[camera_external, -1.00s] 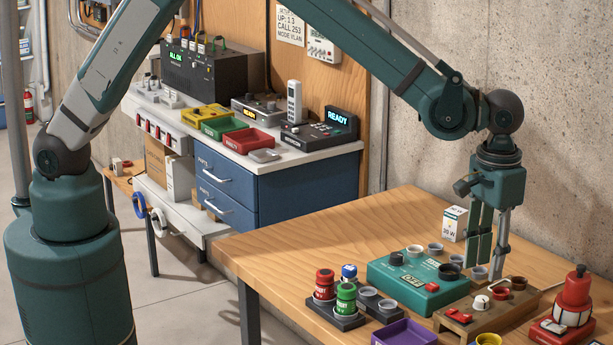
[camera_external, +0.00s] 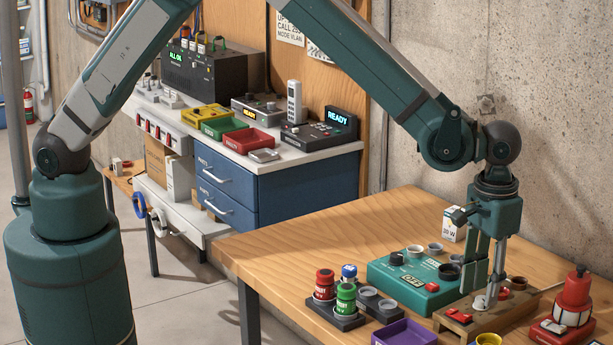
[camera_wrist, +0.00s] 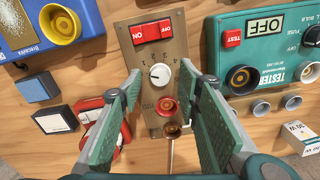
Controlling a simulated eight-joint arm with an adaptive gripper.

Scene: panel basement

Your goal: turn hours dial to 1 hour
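The hours dial (camera_wrist: 160,75) is a small round white knob with a dark pointer mark. It sits on a brown panel (camera_wrist: 150,50) with numbers around it; the pointer looks turned toward picture left, but the number it meets is too small to read surely. My gripper (camera_wrist: 172,86) is open, with one green-padded finger on each side of the dial and a visible gap to it. In the external view my gripper (camera_external: 481,297) is low over the wood-framed panel (camera_external: 460,328), and its fingers partly hide the dial.
On the panel are a red switch pair (camera_wrist: 152,32) and a red part (camera_wrist: 166,107) close to the fingers. A teal tester (camera_external: 385,273) stands close on the left. A red beacon-like device (camera_external: 573,300) is at right, a purple tray (camera_external: 405,333) in front.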

